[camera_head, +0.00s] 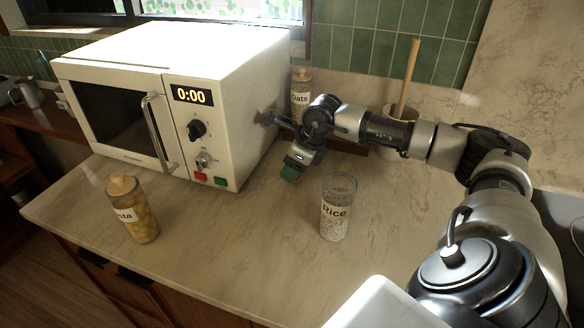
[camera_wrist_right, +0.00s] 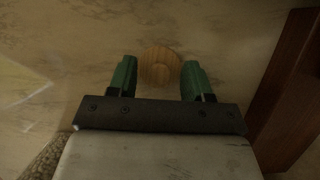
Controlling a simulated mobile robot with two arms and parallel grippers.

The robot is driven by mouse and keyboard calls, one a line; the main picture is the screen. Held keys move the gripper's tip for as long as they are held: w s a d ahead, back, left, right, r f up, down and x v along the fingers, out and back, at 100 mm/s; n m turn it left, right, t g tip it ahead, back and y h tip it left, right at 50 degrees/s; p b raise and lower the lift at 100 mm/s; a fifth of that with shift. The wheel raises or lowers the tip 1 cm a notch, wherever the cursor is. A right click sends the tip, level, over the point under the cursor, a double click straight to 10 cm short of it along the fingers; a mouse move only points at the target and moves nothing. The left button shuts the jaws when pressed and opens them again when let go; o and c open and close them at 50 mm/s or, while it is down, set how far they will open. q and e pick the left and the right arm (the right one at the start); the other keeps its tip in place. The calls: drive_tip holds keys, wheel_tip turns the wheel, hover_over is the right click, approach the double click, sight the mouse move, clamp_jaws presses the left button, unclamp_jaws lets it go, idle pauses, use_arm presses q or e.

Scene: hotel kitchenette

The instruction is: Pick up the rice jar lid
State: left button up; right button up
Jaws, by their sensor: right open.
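The rice jar (camera_head: 338,208) stands upright and uncovered on the counter, right of centre in the head view. A round wooden lid (camera_wrist_right: 160,67) shows in the right wrist view, between the two green fingertips, with a gap on each side. My right gripper (camera_head: 291,172) is open, behind and left of the rice jar, close to the microwave's right side. It also shows in the wrist view (camera_wrist_right: 159,78). The lid is not visible in the head view, and I cannot tell its exact height against the fingertips. My left gripper is not in view.
A white microwave (camera_head: 234,123) stands left of my right gripper. A pasta jar (camera_head: 135,211) with its lid on stands at the front left. An oats jar (camera_head: 300,86) and a pot with a wooden handle (camera_head: 408,77) stand behind my arm. The front middle counter (camera_head: 235,240) is clear.

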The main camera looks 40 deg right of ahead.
clamp_jaws()
drive_tip(key=shift+r, duration=0.1)
